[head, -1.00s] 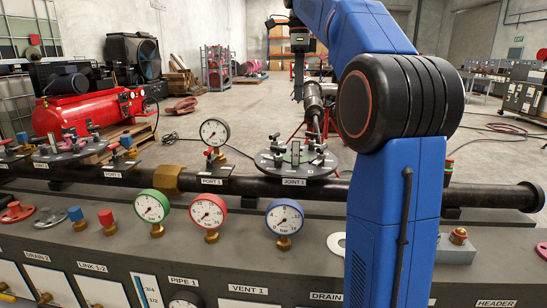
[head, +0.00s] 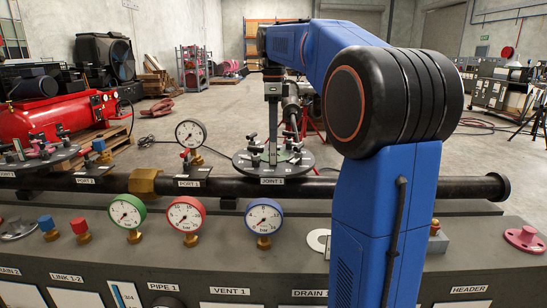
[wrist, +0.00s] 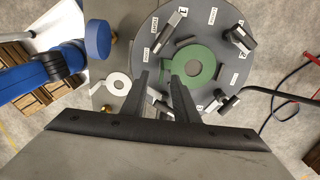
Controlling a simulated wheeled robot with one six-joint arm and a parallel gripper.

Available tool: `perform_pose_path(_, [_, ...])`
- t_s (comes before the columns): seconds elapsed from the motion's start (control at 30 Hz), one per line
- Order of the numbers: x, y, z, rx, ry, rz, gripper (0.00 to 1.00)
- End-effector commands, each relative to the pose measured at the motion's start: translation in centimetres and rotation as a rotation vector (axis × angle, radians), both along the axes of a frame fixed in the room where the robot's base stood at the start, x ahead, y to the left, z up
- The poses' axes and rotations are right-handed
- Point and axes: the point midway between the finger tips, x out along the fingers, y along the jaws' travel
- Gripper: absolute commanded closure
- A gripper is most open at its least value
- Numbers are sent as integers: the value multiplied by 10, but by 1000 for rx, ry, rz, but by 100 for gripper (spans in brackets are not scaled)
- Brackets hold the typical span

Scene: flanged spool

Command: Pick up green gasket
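The green gasket (wrist: 207,70) is a flat ring lying on the round grey flange plate (wrist: 152,88) in the wrist view. In the head view the plate is the JOINT 1 flange (head: 246,163) on the dark pipe. Whether a finger touches the gasket cannot be told. In the head view my gripper (head: 273,158) points down over the flange, and the gasket is mostly hidden.
Several dark clamps (wrist: 240,40) stand around the plate's rim close to the gasket. A white ring (wrist: 118,84) and a blue round gauge (wrist: 97,39) lie to the left in the wrist view. Gauges (head: 264,218) line the bench front. A PORT 1 gauge (head: 190,134) stands left of the flange.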

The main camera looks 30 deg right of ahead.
Motion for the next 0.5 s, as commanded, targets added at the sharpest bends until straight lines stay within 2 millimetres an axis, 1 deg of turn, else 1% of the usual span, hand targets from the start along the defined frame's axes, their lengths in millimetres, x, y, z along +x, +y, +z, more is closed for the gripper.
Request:
perform_pose_path(0.2, [3, 0, -30, 0, 2, 0, 73])
perform_pose_path(0.3, [3, 0, -40, 1, 2, 0, 73])
perform_pose_path(0.4, [3, 0, -45, 1, 1, 0, 73])
perform_pose_path(0.5, [3, 0, -46, 1, 1, 0, 73])
